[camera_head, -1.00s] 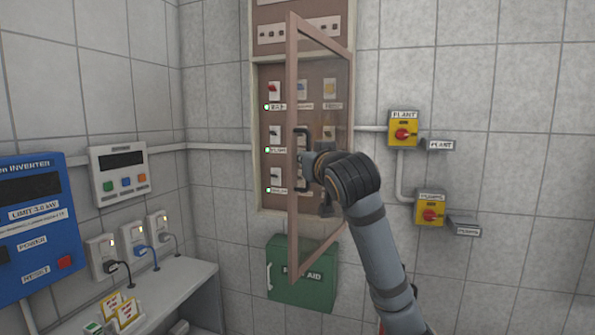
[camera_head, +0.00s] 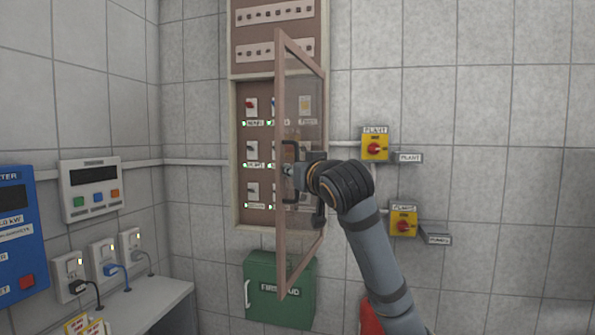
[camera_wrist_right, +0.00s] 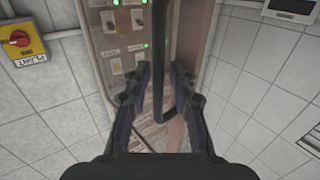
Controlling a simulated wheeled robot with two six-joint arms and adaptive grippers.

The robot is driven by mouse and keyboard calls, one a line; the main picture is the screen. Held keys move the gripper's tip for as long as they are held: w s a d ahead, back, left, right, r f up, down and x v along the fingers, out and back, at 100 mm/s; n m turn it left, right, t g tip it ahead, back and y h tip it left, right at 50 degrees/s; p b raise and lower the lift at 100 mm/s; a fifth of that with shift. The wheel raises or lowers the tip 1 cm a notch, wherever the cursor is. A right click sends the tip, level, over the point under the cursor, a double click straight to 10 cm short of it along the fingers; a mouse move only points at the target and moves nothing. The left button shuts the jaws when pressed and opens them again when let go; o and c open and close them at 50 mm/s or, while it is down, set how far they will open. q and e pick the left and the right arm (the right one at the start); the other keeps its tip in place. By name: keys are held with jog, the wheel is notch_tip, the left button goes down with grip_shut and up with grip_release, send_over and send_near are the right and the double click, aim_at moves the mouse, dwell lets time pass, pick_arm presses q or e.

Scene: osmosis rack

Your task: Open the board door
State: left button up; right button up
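The board door (camera_head: 281,250) is a brown-framed clear panel, standing partly open and swung out from its right side. Its black handle (camera_head: 288,165) is on the free left edge. My right gripper (camera_head: 290,170) is at this handle in the head view. In the right wrist view the dark handle bar (camera_wrist_right: 160,60) runs between the two fingers of my right gripper (camera_wrist_right: 161,85). The fingers look spread, with a small gap on each side of the bar. The board (camera_head: 240,150) behind shows rows of switches with green lights. My left gripper is not in view.
Yellow switch boxes with red knobs, plant (camera_head: 375,145) and pumps (camera_head: 403,221), are on the wall right of the board. A green first aid box (camera_head: 280,300) hangs below the door. A ledge (camera_head: 150,305) with plugged sockets above is at left.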

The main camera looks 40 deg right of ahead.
jog(key=shift+o, duration=0.2)
jog(key=shift+r, duration=0.1)
jog(key=shift+d, duration=0.1)
jog(key=shift+s, duration=0.15)
jog(key=v, duration=0.7)
dwell(0.4)
